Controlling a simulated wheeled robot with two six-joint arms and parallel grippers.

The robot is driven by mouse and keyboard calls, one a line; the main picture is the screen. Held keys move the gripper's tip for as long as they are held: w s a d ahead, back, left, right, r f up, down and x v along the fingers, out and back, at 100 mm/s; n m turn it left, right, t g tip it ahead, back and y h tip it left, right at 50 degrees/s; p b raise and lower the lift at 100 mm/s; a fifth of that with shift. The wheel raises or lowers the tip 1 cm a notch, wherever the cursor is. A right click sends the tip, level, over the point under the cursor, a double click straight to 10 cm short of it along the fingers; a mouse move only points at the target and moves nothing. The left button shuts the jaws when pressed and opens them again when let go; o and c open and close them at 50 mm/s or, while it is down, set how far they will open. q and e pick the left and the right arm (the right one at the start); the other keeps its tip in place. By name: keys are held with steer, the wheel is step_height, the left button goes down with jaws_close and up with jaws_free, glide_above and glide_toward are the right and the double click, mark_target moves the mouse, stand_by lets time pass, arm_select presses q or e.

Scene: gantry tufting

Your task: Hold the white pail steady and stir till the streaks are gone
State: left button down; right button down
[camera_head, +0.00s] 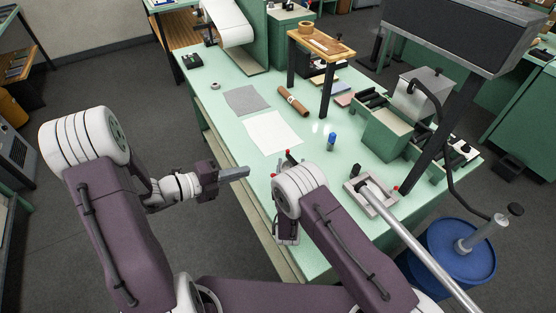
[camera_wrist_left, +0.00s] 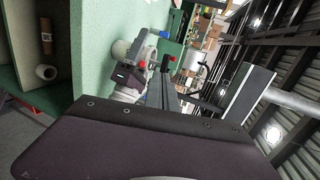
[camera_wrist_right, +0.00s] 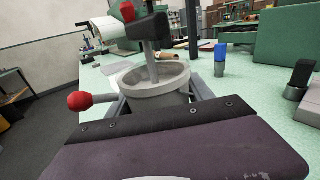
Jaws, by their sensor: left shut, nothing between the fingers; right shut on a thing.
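The pale grey-white pail (camera_wrist_right: 155,84) stands upright in the right wrist view. An upright grey rod (camera_wrist_right: 150,60) with a dark top and a red knob (camera_wrist_right: 127,11) stands in it. A red knob on a short bar (camera_wrist_right: 80,101) sticks out at its left. The pail's contents and any streaks are hidden. My right gripper (camera_wrist_right: 160,97) is shut on the pail, its fingers at either side; my own arm hides it in the head view. My left gripper (camera_head: 245,172) is shut and empty, left of the pail and apart from the rod; its fingers show in the left wrist view (camera_wrist_left: 167,90).
The pale green table (camera_head: 215,85) holds a white sheet (camera_head: 272,132), a grey sheet (camera_head: 246,99), a brown roll (camera_head: 292,100) and a blue-capped bottle (camera_head: 332,141). A green bin (camera_head: 388,135) and a blue drum (camera_head: 450,262) are at the right. Open floor lies left.

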arm_select(q)
glide_toward(286, 156)
steer(key=s+f+x, duration=0.1)
steer(key=x, duration=0.4)
steer(key=shift+w+d+r, duration=0.1)
steer(key=shift+w+d, duration=0.65)
steer(key=shift+w+m+g+h, duration=0.3)
steer(key=shift+m+g+h, duration=0.2)
steer(key=shift+m+g, duration=0.2)
steer(key=m+g, duration=0.1)
steer(key=w+m+g+h, duration=0.1)
steer(key=shift+a+g, duration=0.1)
steer(key=shift+g, duration=0.2)
steer(key=m+g, duration=0.2)
steer(key=g, duration=0.1)
steer(key=shift+w+m+h, duration=0.3)
steer(key=shift+w+h, duration=0.05)
steer(key=shift+h, duration=0.05)
steer(key=shift+w+d, duration=1.45)
